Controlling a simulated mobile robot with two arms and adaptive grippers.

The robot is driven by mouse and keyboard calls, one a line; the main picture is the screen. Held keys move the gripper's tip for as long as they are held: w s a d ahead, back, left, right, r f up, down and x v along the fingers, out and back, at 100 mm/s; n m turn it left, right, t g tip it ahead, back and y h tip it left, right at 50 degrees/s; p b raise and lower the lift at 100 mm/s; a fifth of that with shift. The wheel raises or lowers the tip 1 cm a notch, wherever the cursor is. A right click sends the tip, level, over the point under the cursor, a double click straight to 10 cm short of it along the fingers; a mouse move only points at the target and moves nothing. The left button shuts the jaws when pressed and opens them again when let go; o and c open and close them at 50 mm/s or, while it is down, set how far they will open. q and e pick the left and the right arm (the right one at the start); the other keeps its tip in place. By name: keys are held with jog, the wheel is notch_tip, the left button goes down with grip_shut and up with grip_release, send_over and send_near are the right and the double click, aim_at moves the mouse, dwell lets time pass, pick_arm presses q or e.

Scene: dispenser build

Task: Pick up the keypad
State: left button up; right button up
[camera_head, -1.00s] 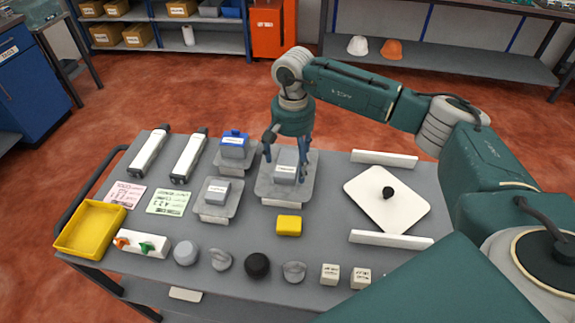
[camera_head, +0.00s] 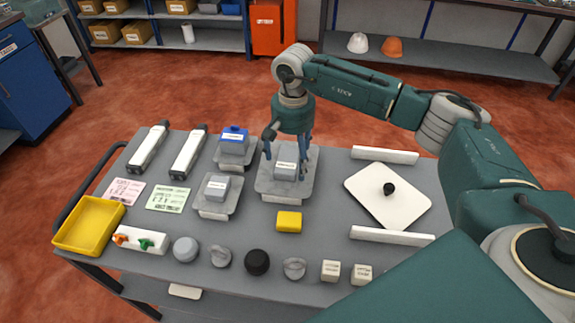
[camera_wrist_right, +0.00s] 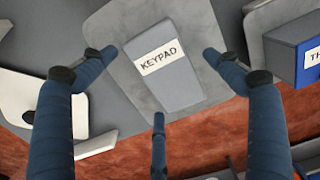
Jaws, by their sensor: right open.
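The keypad (camera_head: 286,171) is a small grey block with a white label. It sits on a grey plate (camera_head: 278,196) at the back middle of the cart. In the right wrist view the keypad (camera_wrist_right: 174,85) shows its label, reading KEYPAD, and the plate (camera_wrist_right: 120,20) lies under it. My right gripper (camera_head: 288,160) is open above the keypad, its fingers pointing down. In the right wrist view the fingers of my right gripper (camera_wrist_right: 157,78) stand around the keypad with visible gaps. My left gripper is not in view.
A blue box (camera_head: 233,141) and another grey block (camera_head: 217,186) stand on plates to the left. A yellow block (camera_head: 289,222) lies in front. A white board with a black knob (camera_head: 408,210) is at right, a yellow tray (camera_head: 62,240) at far left.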

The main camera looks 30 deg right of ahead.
jog(key=c, duration=1.4)
jog(key=shift+r, duration=0.1)
